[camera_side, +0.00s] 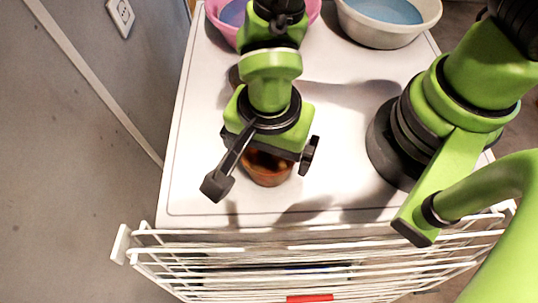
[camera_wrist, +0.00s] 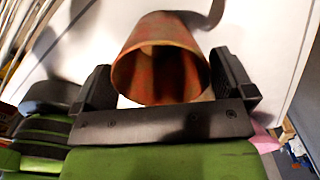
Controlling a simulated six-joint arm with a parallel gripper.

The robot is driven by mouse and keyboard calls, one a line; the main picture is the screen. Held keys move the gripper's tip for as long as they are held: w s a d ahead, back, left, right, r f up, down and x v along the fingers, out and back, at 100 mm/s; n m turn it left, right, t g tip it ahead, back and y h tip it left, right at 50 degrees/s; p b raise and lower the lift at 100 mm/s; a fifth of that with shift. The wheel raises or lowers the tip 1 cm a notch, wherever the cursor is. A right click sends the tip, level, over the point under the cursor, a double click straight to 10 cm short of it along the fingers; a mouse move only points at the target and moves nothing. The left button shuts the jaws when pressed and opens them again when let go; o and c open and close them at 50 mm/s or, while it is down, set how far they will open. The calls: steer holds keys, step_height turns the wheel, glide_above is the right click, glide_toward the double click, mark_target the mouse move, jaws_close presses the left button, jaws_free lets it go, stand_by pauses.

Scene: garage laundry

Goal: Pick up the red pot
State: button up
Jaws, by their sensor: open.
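The red pot (camera_side: 268,172) is a small reddish-brown, mottled cup shape on the white top, partly hidden under my gripper (camera_side: 262,168) in the side view. In the wrist view the pot (camera_wrist: 160,52) shows its open mouth and dark inside, and it lies between the two black fingers of my gripper (camera_wrist: 163,72). The fingers are apart, one on each side, with a narrow gap visible at each side. My gripper is open and does not hold the pot.
The white appliance top (camera_side: 335,190) is mostly clear around the pot. A white wire drying rack (camera_side: 300,262) runs along the front edge. A grey wall (camera_side: 90,150) is at left.

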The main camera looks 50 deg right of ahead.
steer(key=shift+f, duration=0.95)
steer(key=c, duration=0.7)
steer(key=shift+r, duration=0.1)
steer(key=shift+c, duration=0.2)
